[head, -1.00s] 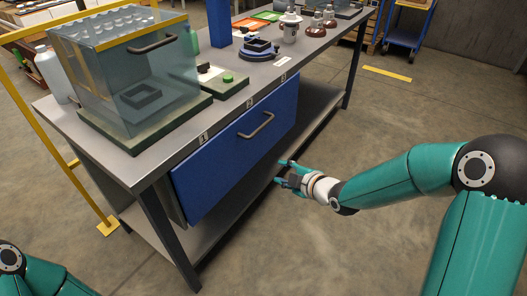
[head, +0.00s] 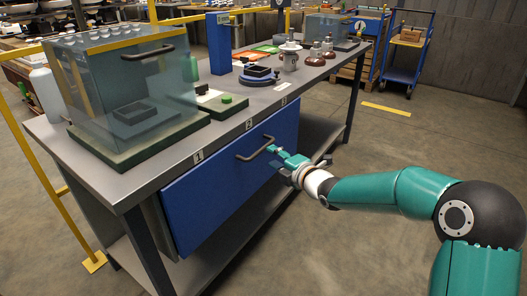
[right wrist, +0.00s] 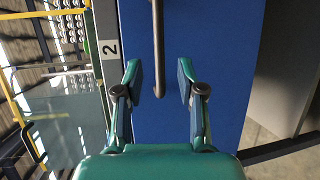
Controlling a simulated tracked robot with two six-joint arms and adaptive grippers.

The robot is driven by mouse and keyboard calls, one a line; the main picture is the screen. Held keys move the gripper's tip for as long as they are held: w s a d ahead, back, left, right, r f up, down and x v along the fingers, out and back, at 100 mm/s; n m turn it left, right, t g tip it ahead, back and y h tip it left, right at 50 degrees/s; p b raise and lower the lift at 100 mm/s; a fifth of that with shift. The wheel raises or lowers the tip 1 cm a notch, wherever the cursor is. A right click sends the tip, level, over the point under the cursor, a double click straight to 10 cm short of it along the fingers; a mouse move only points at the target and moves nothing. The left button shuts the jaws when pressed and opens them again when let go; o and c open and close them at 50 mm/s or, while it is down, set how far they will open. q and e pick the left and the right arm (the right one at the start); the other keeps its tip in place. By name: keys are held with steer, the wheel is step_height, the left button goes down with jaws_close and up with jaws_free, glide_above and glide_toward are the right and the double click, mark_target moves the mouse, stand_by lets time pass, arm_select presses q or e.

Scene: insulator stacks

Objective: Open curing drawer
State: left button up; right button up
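The blue curing drawer front (head: 215,200) sits beneath the bench's front edge, and it looks closed. Its dark bar handle (head: 252,152) is on the upper middle of the front. My right gripper (head: 276,156) is at the handle's right end, in front of the drawer face. In the right wrist view the gripper (right wrist: 160,74) is open. The handle (right wrist: 157,45) lies between the two fingers' lines, its end near the fingertips, with clearance on both sides. Whether any finger touches it I cannot tell. My left gripper is not in view.
The grey bench (head: 140,178) carries a glass-walled box (head: 125,95), a green-button panel (head: 227,99), a blue post (head: 219,45) and brown insulators (head: 316,60). A yellow rail (head: 35,160) stands at the left. The floor right of the bench is clear around my right arm.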

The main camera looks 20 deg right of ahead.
mark_target(263, 151)
steer(key=x, duration=0.7)
steer(key=shift+w+f, duration=0.1)
steer(key=shift+w, duration=0.15)
jaws_close()
